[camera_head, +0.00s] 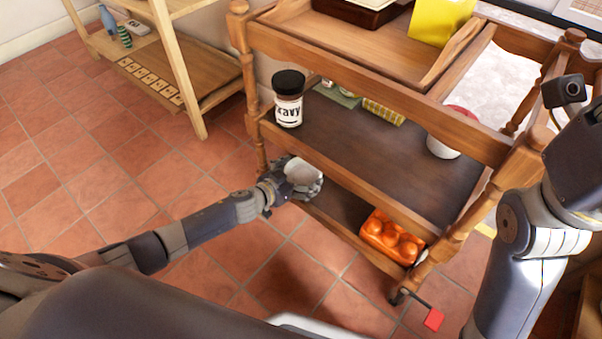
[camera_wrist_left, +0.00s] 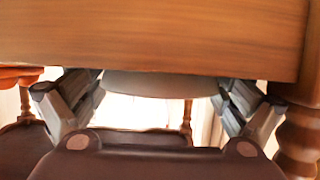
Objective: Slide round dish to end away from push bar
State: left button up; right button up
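A pale round dish (camera_wrist_left: 160,85) shows in the left wrist view between the two fingers of my left gripper (camera_wrist_left: 160,100), its upper part hidden behind a wooden rail. The fingers meet its left and right edges. In the head view my left gripper (camera_head: 301,181) is at the front of the cart's lower shelf, near its left end, with the pale dish (camera_head: 298,172) between its fingers. A white bowl with a red rim or contents (camera_head: 446,148) stands on the middle shelf to the right. My right arm shows at the right edge; its fingers are out of view.
The wooden cart (camera_head: 350,215) has rails and turned posts close to my left gripper. A dark-lidded jar (camera_head: 288,105) stands on the middle shelf above it. An orange egg tray (camera_head: 390,238) sits on the lower shelf. A red-ended lever (camera_head: 433,319) sticks out near a caster.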

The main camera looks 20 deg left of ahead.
pick_arm(q)
jog(key=shift+a, duration=0.35)
jog(key=shift+s+a, duration=0.2)
jog(key=shift+s, duration=0.2)
jog(key=v, duration=1.1)
jog(key=shift+d+r, duration=0.15)
jog(key=shift+d, duration=0.15)
